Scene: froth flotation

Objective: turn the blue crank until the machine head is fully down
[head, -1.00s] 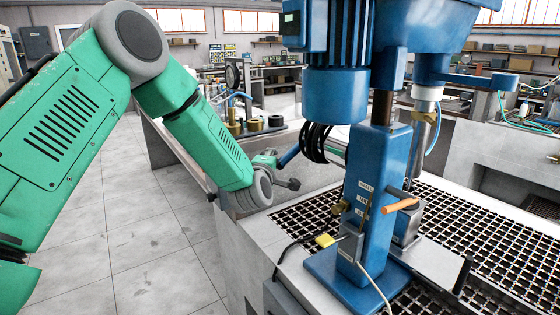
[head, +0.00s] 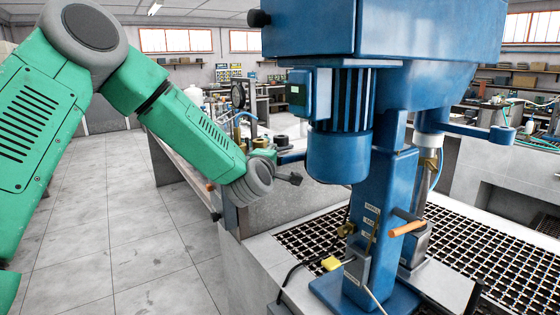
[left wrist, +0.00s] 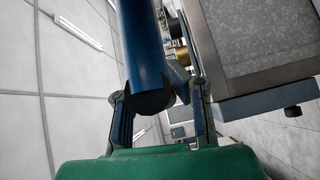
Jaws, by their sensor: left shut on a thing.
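The blue flotation machine's head (head: 380,30) hangs on its blue column (head: 372,215), its motor (head: 338,155) low beside the column. My left gripper (head: 281,158) is left of the motor, at the blue crank handle (head: 293,156). In the left wrist view, the thick blue handle (left wrist: 143,50) with a dark end runs between the two fingers of my left gripper (left wrist: 157,100), which is shut on it. The rest of the crank is hidden behind the motor in the head view. My right gripper is not in view.
A long bench (head: 165,140) runs behind my left arm. The tiled floor (head: 130,230) at left is clear.

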